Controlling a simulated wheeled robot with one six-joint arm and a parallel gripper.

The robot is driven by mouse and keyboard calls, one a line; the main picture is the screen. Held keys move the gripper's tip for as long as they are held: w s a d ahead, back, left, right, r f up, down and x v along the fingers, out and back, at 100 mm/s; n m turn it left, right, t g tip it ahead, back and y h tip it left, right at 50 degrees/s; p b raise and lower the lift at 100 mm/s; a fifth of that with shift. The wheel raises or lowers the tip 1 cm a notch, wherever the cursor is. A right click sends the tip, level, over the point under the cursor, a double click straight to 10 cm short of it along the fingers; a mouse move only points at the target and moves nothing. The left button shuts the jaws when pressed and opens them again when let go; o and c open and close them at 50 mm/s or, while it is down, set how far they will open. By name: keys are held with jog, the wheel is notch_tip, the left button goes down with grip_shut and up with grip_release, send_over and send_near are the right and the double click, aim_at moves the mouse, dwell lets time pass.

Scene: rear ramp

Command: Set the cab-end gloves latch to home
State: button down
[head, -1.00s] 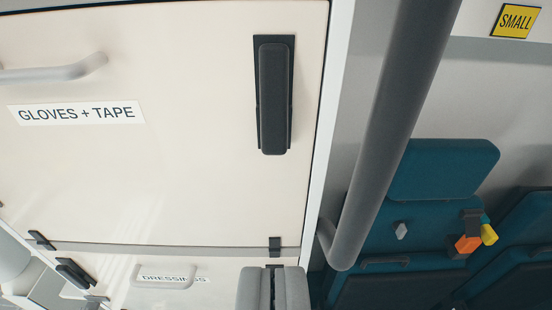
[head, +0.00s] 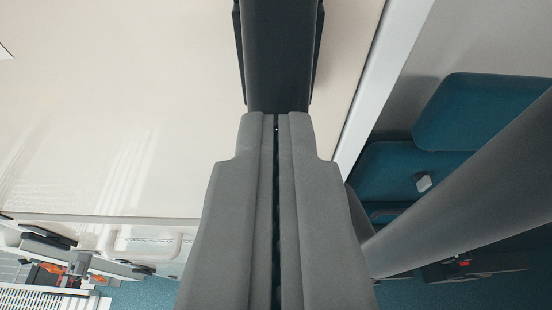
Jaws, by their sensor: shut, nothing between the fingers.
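The dark latch (head: 277,60) is on the cream gloves door (head: 130,100), near the door's right edge. It stands upright in the picture, and its upper part runs out of view at the top. My gripper (head: 277,118) is shut and empty, with its fingertips right at the latch's lower end. I cannot tell whether they touch it. The fingers hide the area below the latch. The gloves label is almost wholly out of view at the left edge.
A thick grey rail (head: 470,190) slants close to the right of my gripper. Beyond it are teal seats (head: 485,112). A white post (head: 385,85) edges the door. Below left are a lower drawer handle (head: 145,245) and a cluttered area with orange items.

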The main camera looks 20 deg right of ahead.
jog(key=shift+w+d, duration=0.15)
jog(key=shift+w, duration=0.15)
jog(key=shift+f, duration=0.15)
jog(key=shift+w+d+f, duration=0.15)
jog(key=shift+w+f, duration=0.2)
jog(key=shift+f, duration=0.15)
jog(key=shift+r, duration=0.1)
jog(key=shift+r, duration=0.7)
